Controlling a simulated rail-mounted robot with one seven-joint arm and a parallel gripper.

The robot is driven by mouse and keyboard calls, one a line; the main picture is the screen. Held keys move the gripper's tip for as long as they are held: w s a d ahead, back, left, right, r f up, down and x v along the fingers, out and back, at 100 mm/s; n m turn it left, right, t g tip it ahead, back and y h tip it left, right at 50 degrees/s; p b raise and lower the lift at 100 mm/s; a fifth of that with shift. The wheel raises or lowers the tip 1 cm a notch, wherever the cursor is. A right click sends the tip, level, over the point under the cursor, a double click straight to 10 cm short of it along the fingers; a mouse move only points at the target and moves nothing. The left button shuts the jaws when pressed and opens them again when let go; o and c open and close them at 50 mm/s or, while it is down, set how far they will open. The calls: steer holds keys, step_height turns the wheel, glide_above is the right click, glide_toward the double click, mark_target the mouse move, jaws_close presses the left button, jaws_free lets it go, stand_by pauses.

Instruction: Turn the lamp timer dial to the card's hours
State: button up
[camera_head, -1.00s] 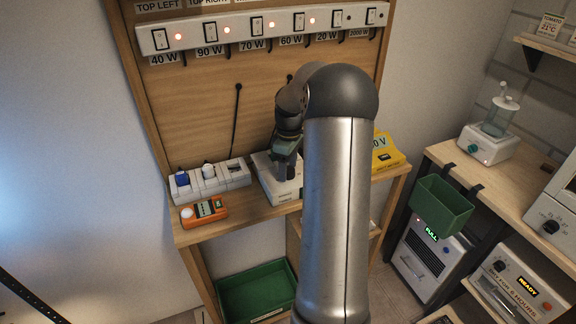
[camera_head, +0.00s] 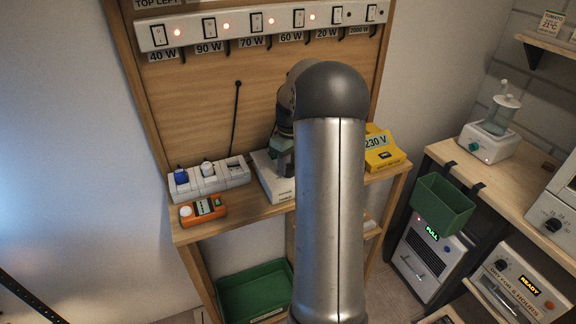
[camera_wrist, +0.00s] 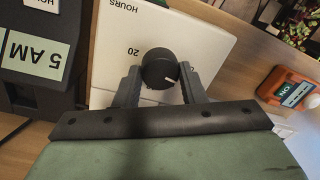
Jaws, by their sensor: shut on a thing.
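The lamp timer is a white box (camera_head: 264,181) on the wooden shelf, partly hidden by my arm in the head view. The wrist view shows its white face (camera_wrist: 205,45) with "HOURS" and "20" upside down. Its dial is a round black knob (camera_wrist: 156,62) with a white pointer mark, pointing to the lower right in that view. My gripper (camera_wrist: 160,76) has one finger on each side of the knob and is shut on it. The rest of the dial's scale is hidden. I cannot make out a card with hours for this timer.
A dark device with a "5 AM" label (camera_wrist: 35,60) stands beside the timer. An orange meter (camera_head: 203,211), a socket strip (camera_head: 210,180) and a yellow 230 V box (camera_head: 382,153) share the shelf. Lamp switches (camera_head: 257,28) line the board above.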

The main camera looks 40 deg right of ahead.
steer(key=m+b, duration=0.1)
steer(key=m, duration=0.3)
steer(key=shift+m, duration=0.3)
steer(key=m, duration=0.3)
steer(key=shift+m+b, duration=0.35)
steer(key=shift+m, duration=0.05)
steer(key=m, duration=0.4)
steer(key=shift+s+t, duration=0.1)
steer(key=shift+t, duration=0.2)
steer(key=shift+m, duration=1.7)
steer(key=o, duration=1)
steer(key=shift+r, duration=0.1)
